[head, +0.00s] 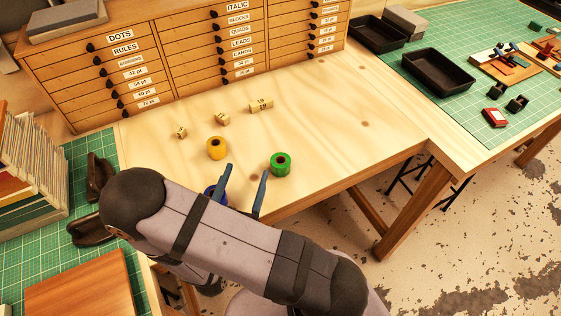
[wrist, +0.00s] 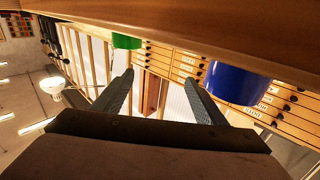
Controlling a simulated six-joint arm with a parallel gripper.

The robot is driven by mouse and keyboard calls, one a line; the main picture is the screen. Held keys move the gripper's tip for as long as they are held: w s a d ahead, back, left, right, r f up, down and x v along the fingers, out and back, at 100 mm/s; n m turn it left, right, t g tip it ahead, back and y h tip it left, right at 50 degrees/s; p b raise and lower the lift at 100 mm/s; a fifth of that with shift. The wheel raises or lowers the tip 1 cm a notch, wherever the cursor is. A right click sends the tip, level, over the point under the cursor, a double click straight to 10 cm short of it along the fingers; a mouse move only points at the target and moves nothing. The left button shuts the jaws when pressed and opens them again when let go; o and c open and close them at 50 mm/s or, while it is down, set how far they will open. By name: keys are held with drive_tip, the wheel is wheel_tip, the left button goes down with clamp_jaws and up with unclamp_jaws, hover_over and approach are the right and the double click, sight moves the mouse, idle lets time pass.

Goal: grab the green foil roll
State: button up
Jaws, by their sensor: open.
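The green foil roll (head: 281,163) stands upright on the wooden table, right of my gripper (head: 243,180). It also shows at the top of the wrist view (wrist: 127,41), ahead of the left finger and partly cut off. My gripper is open, with its two fingers apart and nothing between them; it shows in the wrist view too (wrist: 160,82). A blue foil roll (head: 216,196) stands near the fingers, partly hidden by them and my arm. It shows at the right in the wrist view (wrist: 238,82). A yellow foil roll (head: 216,148) stands farther back on the table.
Several small wooden blocks (head: 261,106) lie behind the rolls. A wooden drawer cabinet (head: 190,50) closes the back of the table. Black trays (head: 438,73) sit on a green mat at the right. The table right of the green roll is clear up to its front edge.

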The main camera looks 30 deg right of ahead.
drive_tip(key=m+g+h, duration=0.1)
drive_tip(key=g, duration=0.1)
approach(277, 168)
drive_tip(key=x, duration=0.2)
drive_tip(key=shift+w+d+r, duration=0.1)
drive_tip(key=shift+w+d, duration=0.1)
drive_tip(key=shift+w, duration=0.2)
drive_tip(key=shift+p+x, duration=0.45)
drive_tip(key=shift+x, duration=0.6)
drive_tip(key=shift+p+x, duration=1.3)
drive_tip(key=shift+x, duration=1.3)
drive_tip(key=shift+s, duration=0.1)
drive_tip(key=c, duration=1.2)
